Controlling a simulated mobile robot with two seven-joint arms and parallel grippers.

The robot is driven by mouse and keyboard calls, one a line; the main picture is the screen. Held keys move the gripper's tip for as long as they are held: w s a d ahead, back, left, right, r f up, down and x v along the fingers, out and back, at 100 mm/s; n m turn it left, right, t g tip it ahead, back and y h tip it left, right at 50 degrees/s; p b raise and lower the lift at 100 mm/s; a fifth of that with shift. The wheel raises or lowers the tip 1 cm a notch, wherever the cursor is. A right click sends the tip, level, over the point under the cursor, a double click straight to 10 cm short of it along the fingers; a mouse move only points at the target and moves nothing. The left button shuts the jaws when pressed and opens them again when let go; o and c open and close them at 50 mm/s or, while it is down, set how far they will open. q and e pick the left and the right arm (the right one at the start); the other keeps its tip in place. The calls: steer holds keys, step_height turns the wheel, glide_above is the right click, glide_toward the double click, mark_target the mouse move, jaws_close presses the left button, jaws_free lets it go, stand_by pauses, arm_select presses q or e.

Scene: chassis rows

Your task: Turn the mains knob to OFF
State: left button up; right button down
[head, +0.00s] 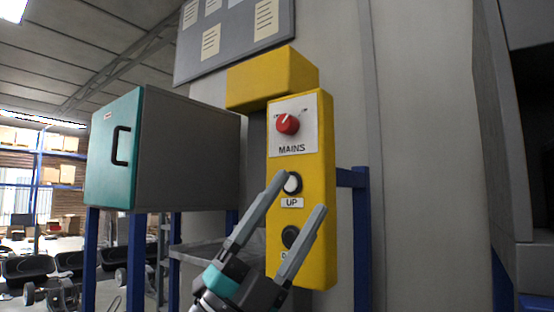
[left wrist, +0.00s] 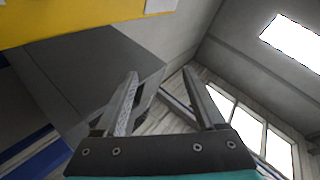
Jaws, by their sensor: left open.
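The red mains knob (head: 288,124) sits on a white plate (head: 294,140) marked MAINS, near the top of a yellow control box (head: 318,200). Small lettering around the knob is too small to read surely. My left gripper (head: 298,192) is open and empty, in front of the lower part of the box and below the knob. Its fingers overlap the UP button area in the head view. In the left wrist view the open fingers (left wrist: 160,82) have nothing between them, and the knob is not seen there. My right gripper is not in view.
Below the knob are a white UP button (head: 293,184) and a dark button (head: 290,236) with a partly hidden label. A grey cabinet with a teal door (head: 113,150) stands left of the box. A yellow hood (head: 272,78) juts out above.

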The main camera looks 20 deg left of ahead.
arm_select(q)
steer(key=s+d+r+m+g+h, duration=0.4)
steer(key=s+d+m+g+h, duration=0.1)
steer(key=m+g, duration=0.8)
steer(key=t+y, duration=1)
steer(key=y, duration=1)
glide_toward(283, 121)
steer(key=shift+n, duration=0.3)
steer(key=p+x, duration=0.4)
steer(key=x, duration=0.3)
steer(key=shift+w+d+p, duration=0.1)
steer(key=shift+w+p, duration=0.25)
steer(key=shift+w, duration=0.05)
steer(key=shift+w+d, duration=0.15)
steer(key=shift+w, duration=0.25)
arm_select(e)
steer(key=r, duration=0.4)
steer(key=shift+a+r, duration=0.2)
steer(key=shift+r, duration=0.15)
arm_select(q)
jaws_close()
